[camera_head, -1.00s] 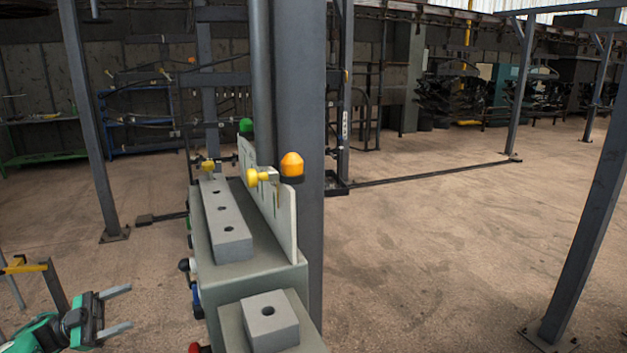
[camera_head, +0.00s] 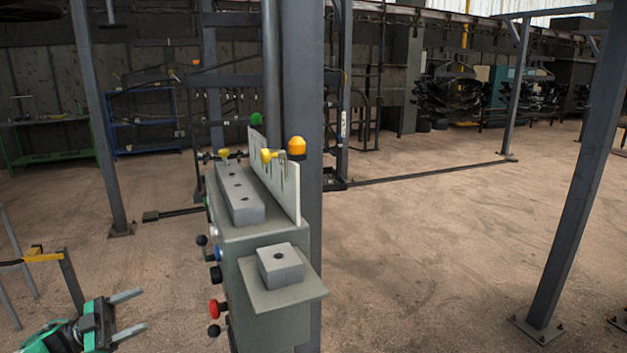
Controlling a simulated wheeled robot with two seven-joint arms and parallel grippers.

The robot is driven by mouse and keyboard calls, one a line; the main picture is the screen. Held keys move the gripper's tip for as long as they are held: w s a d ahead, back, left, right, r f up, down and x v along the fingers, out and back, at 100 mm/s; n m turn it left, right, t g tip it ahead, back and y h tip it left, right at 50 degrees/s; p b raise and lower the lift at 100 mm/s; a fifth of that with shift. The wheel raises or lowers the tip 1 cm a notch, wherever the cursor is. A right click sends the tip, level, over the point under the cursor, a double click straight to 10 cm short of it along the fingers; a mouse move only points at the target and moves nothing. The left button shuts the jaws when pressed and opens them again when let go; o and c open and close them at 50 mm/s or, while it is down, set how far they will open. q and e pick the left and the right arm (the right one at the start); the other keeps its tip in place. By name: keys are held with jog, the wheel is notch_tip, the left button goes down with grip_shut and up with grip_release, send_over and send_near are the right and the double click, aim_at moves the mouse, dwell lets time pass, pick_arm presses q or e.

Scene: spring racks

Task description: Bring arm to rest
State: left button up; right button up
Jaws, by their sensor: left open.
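My left gripper (camera_head: 130,314) is at the bottom left, with its green and black wrist beside it. Its two grey fingers are spread apart, pointing right, with nothing between them. It is left of the grey machine stand (camera_head: 262,250) and apart from it in the picture. My right gripper is not in view.
The stand carries a long grey block with holes (camera_head: 240,193), a smaller block (camera_head: 280,266) on a front shelf, an orange lamp (camera_head: 297,146) and side knobs, one red (camera_head: 215,307). A yellow-topped frame (camera_head: 42,256) stands left of my gripper. Floor at right is open between posts.

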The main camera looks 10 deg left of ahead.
pick_arm(q)
jog(key=d+f+n+t+y, duration=0.7)
jog(key=d+f+n+y, duration=0.65)
jog(key=d+f, duration=0.4)
jog(key=s+d+f+n+g+y, duration=0.25)
jog(key=s+g, duration=0.35)
jog(key=s, duration=0.8)
jog(key=s+d+f+n+g+y, duration=0.15)
jog(key=s+d+g+y, duration=0.35)
jog(key=s, duration=0.9)
notch_tip(320, 180, down, 31)
jog(key=a+g+h+p, duration=0.1)
jog(key=g, duration=0.2)
jog(key=s+a+f, duration=0.1)
jog(key=s+f, duration=0.8)
jog(key=s, duration=0.1)
jog(key=s+a+f+g, duration=0.1)
jog(key=s+a+f, duration=0.1)
jog(key=s+f, duration=0.7)
jog(key=shift+s+a+m+p, duration=0.25)
jog(key=shift+s+m+p, duration=0.1)
jog(key=shift+s+p, duration=0.1)
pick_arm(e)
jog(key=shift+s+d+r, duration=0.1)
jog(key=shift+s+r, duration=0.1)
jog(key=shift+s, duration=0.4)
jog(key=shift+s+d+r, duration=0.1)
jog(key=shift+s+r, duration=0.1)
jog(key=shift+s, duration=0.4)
